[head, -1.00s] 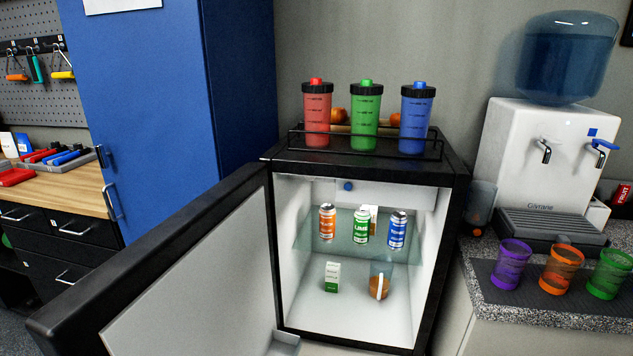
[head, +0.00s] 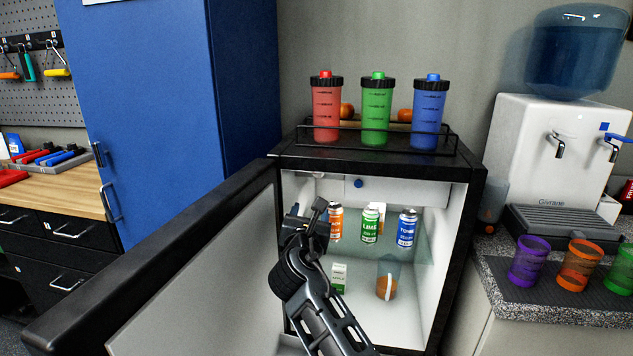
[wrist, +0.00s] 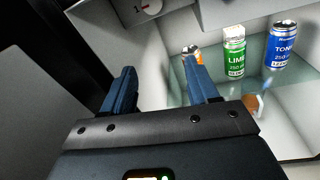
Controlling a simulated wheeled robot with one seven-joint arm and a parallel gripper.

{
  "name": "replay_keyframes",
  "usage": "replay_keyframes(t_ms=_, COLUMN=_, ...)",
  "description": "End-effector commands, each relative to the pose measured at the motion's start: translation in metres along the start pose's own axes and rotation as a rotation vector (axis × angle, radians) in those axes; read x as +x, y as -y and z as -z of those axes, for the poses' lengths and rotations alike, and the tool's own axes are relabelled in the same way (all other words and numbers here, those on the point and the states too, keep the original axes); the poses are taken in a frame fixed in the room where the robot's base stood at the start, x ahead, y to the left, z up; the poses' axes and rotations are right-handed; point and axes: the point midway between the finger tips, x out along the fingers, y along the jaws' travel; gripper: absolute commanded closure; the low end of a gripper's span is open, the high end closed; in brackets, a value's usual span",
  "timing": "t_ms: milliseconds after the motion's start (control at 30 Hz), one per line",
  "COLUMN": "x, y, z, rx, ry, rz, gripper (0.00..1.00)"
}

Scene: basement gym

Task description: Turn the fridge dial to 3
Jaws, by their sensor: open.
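The fridge (head: 384,164) stands with its door (head: 190,290) swung open to the left. My gripper (head: 308,212) is at the left side of the fridge opening, in front of the orange can. In the wrist view its two blue fingers (wrist: 159,72) are apart with nothing between them. The dial lies beyond the fingertips, apart from them.
Orange (head: 336,222), green (head: 370,224) and blue (head: 407,228) cans stand on the glass shelf. A small carton (head: 339,277) and a glass (head: 387,287) are below. A blue knob (head: 358,183) shows near the fridge's ceiling. Several shaker bottles stand on top.

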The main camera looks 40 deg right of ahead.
Motion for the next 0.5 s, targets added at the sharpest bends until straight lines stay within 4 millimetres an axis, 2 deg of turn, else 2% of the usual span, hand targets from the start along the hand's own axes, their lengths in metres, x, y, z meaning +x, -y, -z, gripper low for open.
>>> replay_keyframes(t_ms=33, x=0.011, y=-0.005, z=-0.016, rx=-0.045, ry=0.022, rz=0.027, gripper=0.41)
replay_keyframes(t_ms=100, x=0.021, y=-0.009, z=-0.033, rx=-0.102, ry=0.043, rz=0.06, gripper=0.41)
replay_keyframes(t_ms=200, x=0.029, y=-0.012, z=-0.047, rx=-0.155, ry=0.058, rz=0.09, gripper=0.41)
replay_keyframes(t_ms=367, x=0.041, y=-0.012, z=-0.055, rx=-0.182, ry=0.065, rz=0.107, gripper=0.41)
replay_keyframes(t_ms=500, x=0.061, y=-0.009, z=-0.057, rx=-0.181, ry=0.065, rz=0.107, gripper=0.41)
